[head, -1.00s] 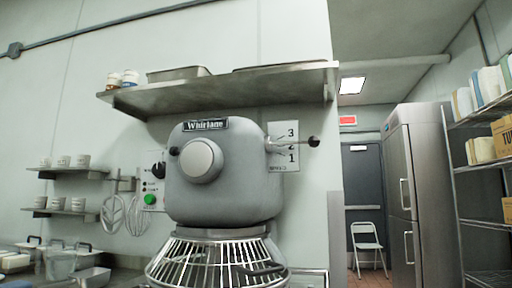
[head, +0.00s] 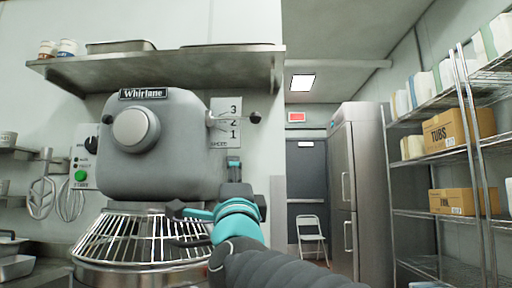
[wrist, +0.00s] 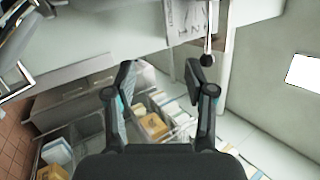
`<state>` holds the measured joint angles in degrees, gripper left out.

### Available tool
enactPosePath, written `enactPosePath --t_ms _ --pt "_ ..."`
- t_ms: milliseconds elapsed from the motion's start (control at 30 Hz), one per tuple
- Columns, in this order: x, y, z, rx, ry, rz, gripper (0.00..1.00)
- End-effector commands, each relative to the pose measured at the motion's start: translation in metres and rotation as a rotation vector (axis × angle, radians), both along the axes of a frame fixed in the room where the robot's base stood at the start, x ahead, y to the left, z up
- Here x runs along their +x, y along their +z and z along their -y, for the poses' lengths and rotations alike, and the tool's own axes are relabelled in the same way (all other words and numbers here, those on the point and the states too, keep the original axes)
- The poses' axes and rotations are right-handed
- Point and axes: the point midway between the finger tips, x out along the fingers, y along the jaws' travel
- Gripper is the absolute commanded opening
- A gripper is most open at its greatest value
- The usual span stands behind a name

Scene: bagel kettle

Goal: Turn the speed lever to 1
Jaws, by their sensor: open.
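The speed lever (head: 232,117) is a thin metal rod with a black ball knob (head: 255,117), on the right side of the grey mixer head (head: 160,165). It sticks out about level, near the 2 on the number plate (head: 226,132), which reads 3, 2, 1 downward. My gripper (head: 234,165) is below the lever, with a gap between them in the head view. In the wrist view my gripper (wrist: 160,70) is open and empty. The lever's knob (wrist: 207,60) shows there close to the right finger; contact cannot be told.
A steel wall shelf (head: 165,65) hangs above the mixer. The wire bowl guard (head: 140,238) is below the head, to the left of my arm. Wire racks with boxes (head: 458,130) and a steel fridge (head: 355,190) stand at right. Space right of the lever looks clear.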

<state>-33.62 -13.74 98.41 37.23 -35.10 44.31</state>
Motion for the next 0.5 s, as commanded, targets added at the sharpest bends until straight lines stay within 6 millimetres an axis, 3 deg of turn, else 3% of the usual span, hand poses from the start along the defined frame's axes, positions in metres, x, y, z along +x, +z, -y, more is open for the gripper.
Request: enactPosePath --t_ms 100,200,333,500 --pt "-0.006 0.03 -0.007 0.295 0.026 0.095 0.54" --pt "-0.013 0.044 -0.006 0.501 0.037 0.155 0.54" --pt "-0.021 0.05 -0.004 0.682 0.04 0.205 0.54" --pt "-0.024 0.053 -0.001 0.779 0.038 0.231 0.54"
